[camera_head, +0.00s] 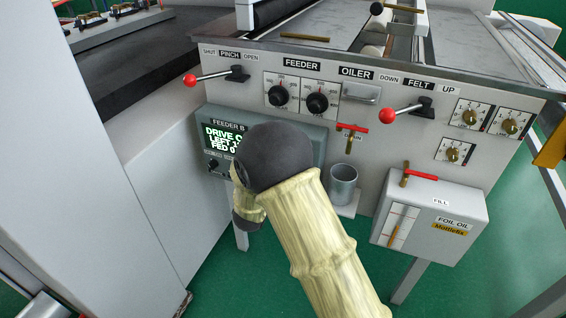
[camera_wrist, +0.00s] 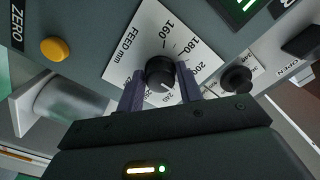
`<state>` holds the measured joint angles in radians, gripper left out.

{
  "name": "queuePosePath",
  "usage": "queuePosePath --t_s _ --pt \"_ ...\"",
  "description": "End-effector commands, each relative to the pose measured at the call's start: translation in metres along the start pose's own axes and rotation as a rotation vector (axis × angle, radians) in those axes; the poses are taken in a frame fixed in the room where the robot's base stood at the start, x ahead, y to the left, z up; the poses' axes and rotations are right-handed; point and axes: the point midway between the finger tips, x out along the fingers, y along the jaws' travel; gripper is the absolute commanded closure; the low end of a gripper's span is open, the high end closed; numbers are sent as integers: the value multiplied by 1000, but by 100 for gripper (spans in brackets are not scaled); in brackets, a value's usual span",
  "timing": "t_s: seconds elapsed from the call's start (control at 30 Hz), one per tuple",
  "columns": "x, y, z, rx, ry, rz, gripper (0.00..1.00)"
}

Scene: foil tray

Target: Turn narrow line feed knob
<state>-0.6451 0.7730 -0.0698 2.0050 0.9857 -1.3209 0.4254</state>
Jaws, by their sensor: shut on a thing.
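In the wrist view a black round feed knob (camera_wrist: 161,73) sits on a white dial plate (camera_wrist: 128,52) marked FEED mm, with numbers such as 160, 180 and 200. My gripper (camera_wrist: 162,84) has one dark finger on each side of the knob and is shut on it. The fingers cover part of the lower scale, so the exact setting cannot be read. In the head view the FEEDER B box (camera_head: 317,143) has a green display (camera_head: 222,137) reading DRIVE, LEFT and FED, partly cut off. My arm hides the feed knob and my gripper there.
In the wrist view a yellow button (camera_wrist: 54,49) marked ZERO and a small black knob (camera_wrist: 237,80) flank the dial. In the head view red-ended levers (camera_head: 192,80), a metal cup (camera_head: 343,184) and the foil oil box (camera_head: 440,215) are nearby.

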Motion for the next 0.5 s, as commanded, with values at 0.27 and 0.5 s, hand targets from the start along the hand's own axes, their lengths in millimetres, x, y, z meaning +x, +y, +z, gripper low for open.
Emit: queuePosePath --t_s 0.27,0.5 --pt "2 0 -2 0 3 0 42" --pt "-1 0 -1 -1 2 1 42"
